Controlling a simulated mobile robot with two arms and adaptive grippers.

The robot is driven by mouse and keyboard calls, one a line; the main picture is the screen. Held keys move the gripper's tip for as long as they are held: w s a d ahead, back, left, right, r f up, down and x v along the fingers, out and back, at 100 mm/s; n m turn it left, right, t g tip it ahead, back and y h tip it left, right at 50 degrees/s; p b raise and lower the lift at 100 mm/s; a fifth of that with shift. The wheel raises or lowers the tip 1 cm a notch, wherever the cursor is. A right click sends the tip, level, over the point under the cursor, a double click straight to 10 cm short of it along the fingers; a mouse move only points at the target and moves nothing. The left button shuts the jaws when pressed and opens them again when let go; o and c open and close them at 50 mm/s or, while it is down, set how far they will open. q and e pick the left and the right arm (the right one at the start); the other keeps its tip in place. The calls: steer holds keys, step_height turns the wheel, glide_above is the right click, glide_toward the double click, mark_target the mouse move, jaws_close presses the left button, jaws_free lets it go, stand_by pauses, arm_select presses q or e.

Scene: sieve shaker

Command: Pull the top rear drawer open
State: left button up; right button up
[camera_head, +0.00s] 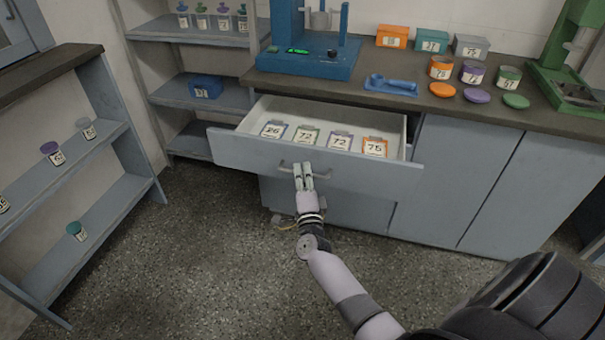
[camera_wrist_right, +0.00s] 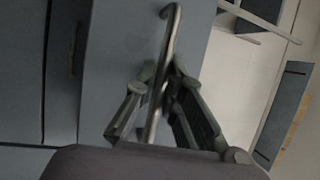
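The top drawer (camera_head: 228,150) of the grey cabinet under the counter stands pulled out, showing its white inside. Several numbered cards lie in it, among them 26, 72 and 75. Its bar handle (camera_head: 322,174) is on the front panel and also shows in the right wrist view (camera_wrist_right: 172,28). My right gripper (camera_head: 303,168) is at the handle, with a finger on either side of the bar. In the right wrist view the fingertips (camera_wrist_right: 160,84) close in on the bar. My left gripper is not in view.
A lower drawer front (camera_head: 345,208) and cabinet doors (camera_head: 470,180) are shut. Shelves (camera_head: 75,150) stand at the left.

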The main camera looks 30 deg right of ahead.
steer(key=o, duration=0.4)
steer(key=shift+o, duration=0.2)
steer(key=v, duration=1.2)
steer(key=shift+f, duration=0.1)
